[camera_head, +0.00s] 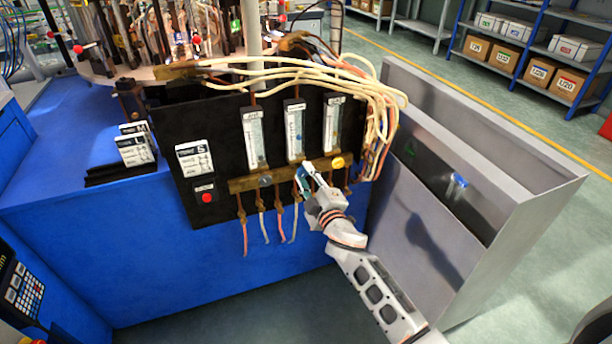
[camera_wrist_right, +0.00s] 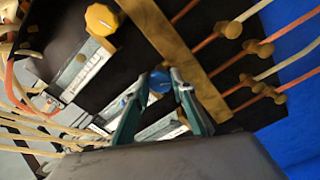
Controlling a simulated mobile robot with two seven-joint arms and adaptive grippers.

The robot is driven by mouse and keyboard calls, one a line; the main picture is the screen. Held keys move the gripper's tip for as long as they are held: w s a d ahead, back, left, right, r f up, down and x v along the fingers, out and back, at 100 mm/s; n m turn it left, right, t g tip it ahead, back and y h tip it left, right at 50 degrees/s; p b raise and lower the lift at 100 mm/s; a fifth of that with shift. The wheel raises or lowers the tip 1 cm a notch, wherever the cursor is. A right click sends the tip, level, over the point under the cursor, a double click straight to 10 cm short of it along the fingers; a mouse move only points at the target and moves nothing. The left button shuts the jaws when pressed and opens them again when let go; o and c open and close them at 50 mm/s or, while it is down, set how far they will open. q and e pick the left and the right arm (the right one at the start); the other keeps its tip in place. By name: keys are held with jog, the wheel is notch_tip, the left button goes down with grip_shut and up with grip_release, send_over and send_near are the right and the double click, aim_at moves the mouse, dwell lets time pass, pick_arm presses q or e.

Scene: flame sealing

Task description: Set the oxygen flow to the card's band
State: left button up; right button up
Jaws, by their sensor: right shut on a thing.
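My right gripper (camera_head: 305,178) is at the brass bar (camera_head: 240,185) below the middle flow tube (camera_head: 294,132). In the right wrist view the fingers (camera_wrist_right: 160,88) are closed around a blue knob (camera_wrist_right: 160,78). The middle tube shows a small blue mark or float; its scale is too small to read. A left tube (camera_head: 254,138) and a right tube (camera_head: 333,125) stand beside it. A grey knob (camera_head: 265,180) and a yellow knob (camera_head: 338,162) sit on the bar. A white card (camera_head: 194,158) is on the panel at left; its print is unclear. My left gripper is not in view.
A red button (camera_head: 207,198) sits below the card. More cards stand in a black holder (camera_head: 120,172) on the blue bench (camera_head: 50,210). Pale hoses (camera_head: 370,95) loop over the panel's right side. A grey metal bin (camera_head: 430,210) stands close right of my arm.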

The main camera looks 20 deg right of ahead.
jog(key=shift+n, duration=2.1)
jog(key=o, duration=1.1)
